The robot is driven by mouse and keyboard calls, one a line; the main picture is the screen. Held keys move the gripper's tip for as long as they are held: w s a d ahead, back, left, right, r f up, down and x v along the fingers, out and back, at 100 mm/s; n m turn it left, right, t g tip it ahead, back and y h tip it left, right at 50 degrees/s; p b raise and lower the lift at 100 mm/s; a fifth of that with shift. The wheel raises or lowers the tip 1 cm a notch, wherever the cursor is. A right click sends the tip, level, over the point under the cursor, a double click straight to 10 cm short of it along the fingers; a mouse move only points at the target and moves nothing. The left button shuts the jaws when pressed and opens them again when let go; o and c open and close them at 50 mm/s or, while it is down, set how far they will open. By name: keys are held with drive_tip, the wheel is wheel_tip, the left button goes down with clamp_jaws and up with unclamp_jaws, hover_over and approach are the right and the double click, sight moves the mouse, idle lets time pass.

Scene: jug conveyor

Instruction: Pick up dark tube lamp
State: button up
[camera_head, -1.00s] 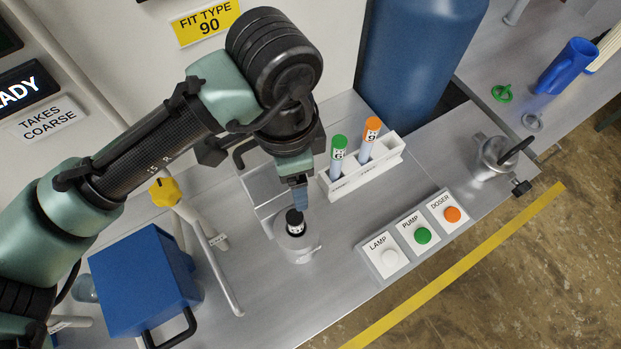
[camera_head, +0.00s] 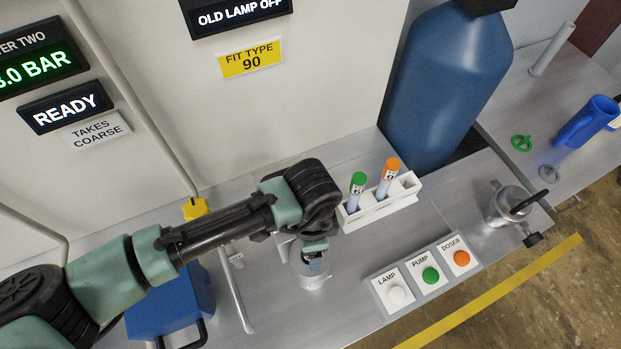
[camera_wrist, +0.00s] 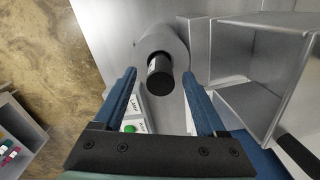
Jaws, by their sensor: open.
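The dark tube lamp (camera_wrist: 160,77) shows in the wrist view as a black-capped tube with a pale label, standing in a round metal holder (camera_wrist: 154,43). My gripper (camera_wrist: 162,86) is open in the wrist view, with its blue fingers on either side of the tube. I cannot tell whether they touch it. In the head view my gripper (camera_head: 314,262) is low over the metal holder (camera_head: 312,276), and my wrist hides the tube there.
A white rack (camera_head: 380,206) holds a green-capped tube (camera_head: 357,189) and an orange-capped tube (camera_head: 387,178) just right of my arm. A button panel (camera_head: 427,273) lies in front. A blue box (camera_head: 172,300) stands left. A sign reads OLD LAMP OFF (camera_head: 241,14).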

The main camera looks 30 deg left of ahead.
drive_tip(key=shift+f, duration=0.5)
clamp_jaws()
idle(1.1)
